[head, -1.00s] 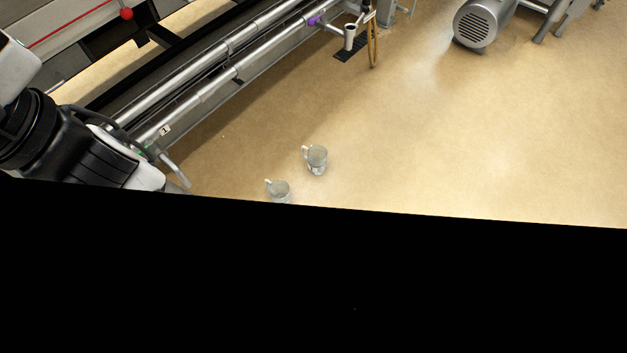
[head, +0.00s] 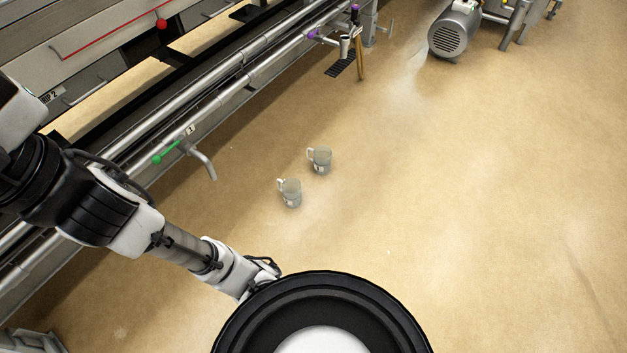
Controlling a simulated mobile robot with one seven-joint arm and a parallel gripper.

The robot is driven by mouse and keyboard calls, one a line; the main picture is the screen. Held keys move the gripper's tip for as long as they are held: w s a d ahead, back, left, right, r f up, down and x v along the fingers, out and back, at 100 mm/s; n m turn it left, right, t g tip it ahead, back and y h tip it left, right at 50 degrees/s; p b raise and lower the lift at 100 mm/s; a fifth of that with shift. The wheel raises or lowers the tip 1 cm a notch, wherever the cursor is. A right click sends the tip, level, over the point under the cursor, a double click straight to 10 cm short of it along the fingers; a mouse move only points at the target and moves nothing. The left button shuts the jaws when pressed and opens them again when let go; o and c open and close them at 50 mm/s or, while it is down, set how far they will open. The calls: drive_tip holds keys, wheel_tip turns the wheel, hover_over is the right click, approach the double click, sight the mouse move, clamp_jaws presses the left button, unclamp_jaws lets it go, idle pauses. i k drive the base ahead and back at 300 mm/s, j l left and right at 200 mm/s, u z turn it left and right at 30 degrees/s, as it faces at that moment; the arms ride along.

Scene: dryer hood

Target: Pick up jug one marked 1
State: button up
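Two clear jugs with pale handles on their left sides stand upright on the tan floor, apart from each other. The nearer jug (head: 290,194) is left of and below the farther jug (head: 320,161). Each seems to carry a small pale label, too small to read, so I cannot tell which is marked 1. My arm reaches in from the left, and its wrist passes below the nearer jug. The arm's end is hidden behind a round black part of my own body, so my gripper does not show. Nothing touches either jug.
Long metal rails run diagonally along the machine at left. A bent spout (head: 203,162) with a green handle (head: 166,153) and a "1" tag (head: 190,130) sticks out there. A grey motor (head: 455,32) stands at top right. The floor right of the jugs is clear.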

sight(323, 154)
drive_tip(key=k+j, duration=0.3)
drive_tip(key=k, duration=0.15)
drive_tip(key=k+j, duration=0.3)
drive_tip(key=i+l+u, duration=0.15)
drive_tip(key=i+l, duration=0.9)
drive_tip(key=i, duration=0.25)
drive_tip(key=i+l+u, duration=0.1)
drive_tip(key=i+l, duration=1.05)
